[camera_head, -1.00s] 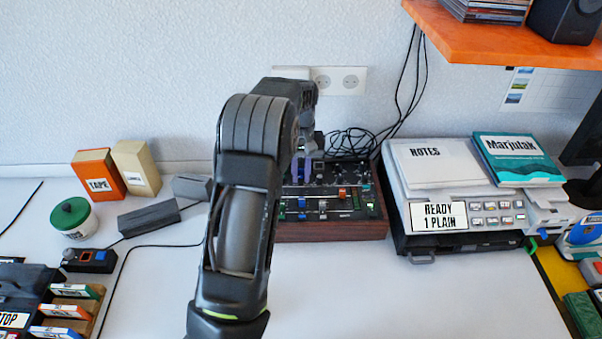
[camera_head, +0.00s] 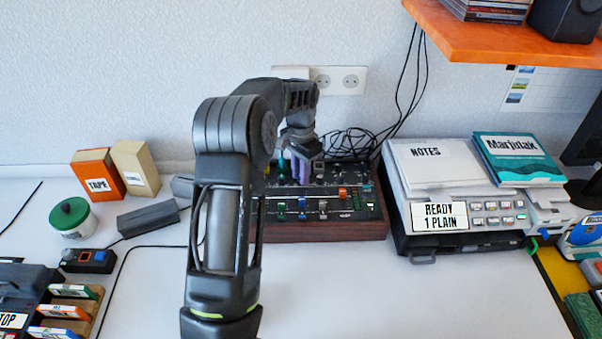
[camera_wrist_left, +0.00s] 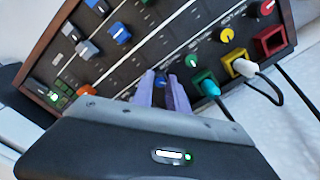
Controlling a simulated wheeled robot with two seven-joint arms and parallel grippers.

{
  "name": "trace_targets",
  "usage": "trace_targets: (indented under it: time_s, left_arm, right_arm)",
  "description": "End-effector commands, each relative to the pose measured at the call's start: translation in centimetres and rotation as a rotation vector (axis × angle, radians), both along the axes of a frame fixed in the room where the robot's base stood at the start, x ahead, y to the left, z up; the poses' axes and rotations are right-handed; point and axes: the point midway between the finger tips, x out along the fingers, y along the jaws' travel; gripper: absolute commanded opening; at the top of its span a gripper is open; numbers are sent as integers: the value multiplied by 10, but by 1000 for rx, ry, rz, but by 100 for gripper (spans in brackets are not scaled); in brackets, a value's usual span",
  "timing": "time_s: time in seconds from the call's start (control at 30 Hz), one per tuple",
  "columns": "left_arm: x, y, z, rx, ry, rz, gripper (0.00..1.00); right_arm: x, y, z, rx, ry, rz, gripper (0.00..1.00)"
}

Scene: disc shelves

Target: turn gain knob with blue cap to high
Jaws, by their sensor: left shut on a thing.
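The mixer (camera_head: 330,231) is a dark panel in a wooden case, with rows of knobs and sliders, at the middle of the desk. My left gripper (camera_head: 300,183) points down at its upper part. In the left wrist view, the two lilac fingers (camera_wrist_left: 168,92) are closed around the small blue-capped knob (camera_wrist_left: 161,80), which is partly hidden between them. Green (camera_wrist_left: 193,60), yellow (camera_wrist_left: 227,35) and red (camera_wrist_left: 267,8) knobs stand in line with it. The blue cap's pointer and the high mark cannot be made out. My right gripper is not in view.
A teal plug (camera_wrist_left: 210,88) and a white plug (camera_wrist_left: 243,68) with cables stand close to the fingers. Right of the mixer is a grey machine with a notes pad (camera_head: 430,160). An orange shelf (camera_head: 500,35) overhangs at upper right. The front of the desk is clear.

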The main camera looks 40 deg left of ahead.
Motion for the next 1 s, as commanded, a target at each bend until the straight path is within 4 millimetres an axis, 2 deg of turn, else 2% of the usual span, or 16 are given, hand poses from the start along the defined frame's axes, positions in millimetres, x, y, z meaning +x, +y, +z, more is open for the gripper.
trace_targets:
  time_s: [1.0]
  left_arm:
    - [1, 0, 2, 2, -4, -963, 0]
  right_arm:
    - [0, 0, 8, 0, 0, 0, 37]
